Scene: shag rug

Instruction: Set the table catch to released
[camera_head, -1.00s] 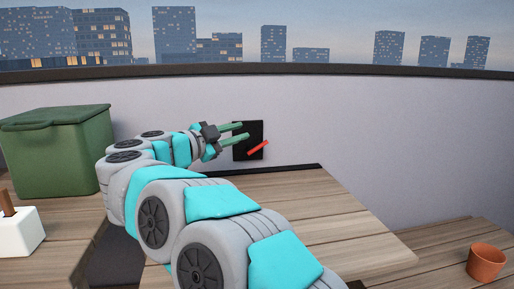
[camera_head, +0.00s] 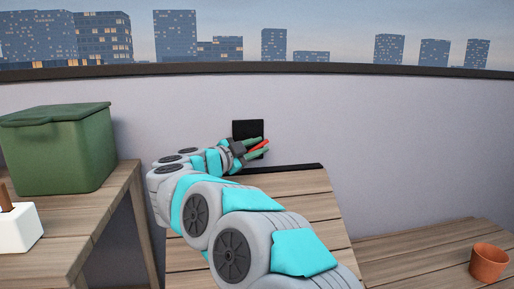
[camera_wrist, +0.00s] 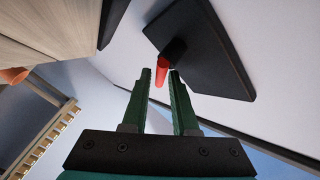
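The table catch is a black plate (camera_head: 247,128) on the grey wall with a red lever (camera_head: 262,144). The plate (camera_wrist: 208,50) and the lever (camera_wrist: 162,75) also show in the wrist view. The lever points out to the right and slightly up in the head view. My gripper (camera_head: 261,147) is at the lever, its green fingers on either side of it. In the wrist view my gripper (camera_wrist: 160,75) is open, with the lever's tip between or just beyond the fingertips. I cannot tell whether a finger touches it.
A wooden table (camera_head: 310,205) with a dark back edge lies below the plate. A green lidded bin (camera_head: 55,150) and a white block (camera_head: 18,230) stand on a wooden surface at left. A terracotta pot (camera_head: 489,262) is at lower right.

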